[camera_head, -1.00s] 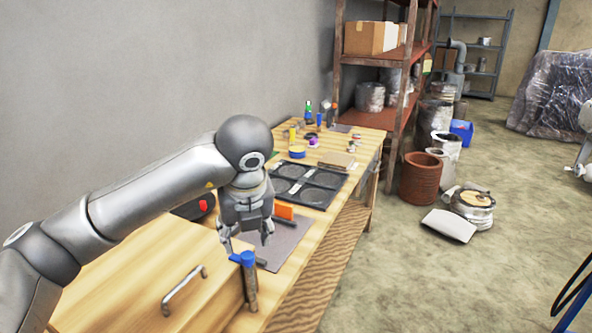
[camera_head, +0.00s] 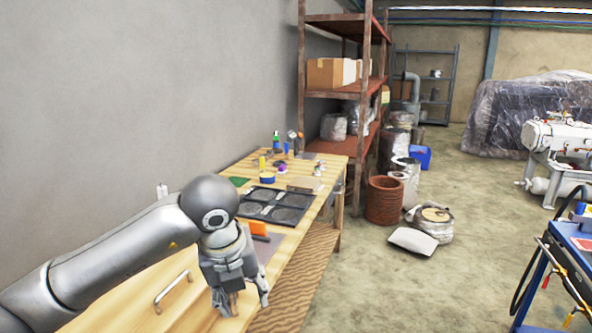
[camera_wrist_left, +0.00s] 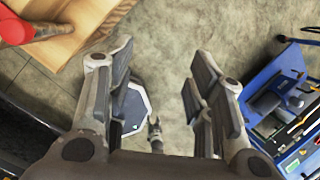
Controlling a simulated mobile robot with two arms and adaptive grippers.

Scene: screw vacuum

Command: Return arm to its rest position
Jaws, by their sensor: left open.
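My left arm (camera_head: 110,255) comes in from the left in the head view, over the wooden workbench (camera_head: 235,170). Its left gripper (camera_head: 248,302) hangs downward at the bench's front edge, open and with nothing seen between its fingers. In the left wrist view the gripper (camera_wrist_left: 160,95) shows its fingers spread wide over the concrete floor.
A black tray with round recesses (camera_head: 272,204) and an orange item (camera_head: 258,228) lie on the bench. A shelf rack (camera_head: 342,95) stands behind. A blue cart (camera_head: 575,245) stands at right. Open floor (camera_head: 400,290) lies between.

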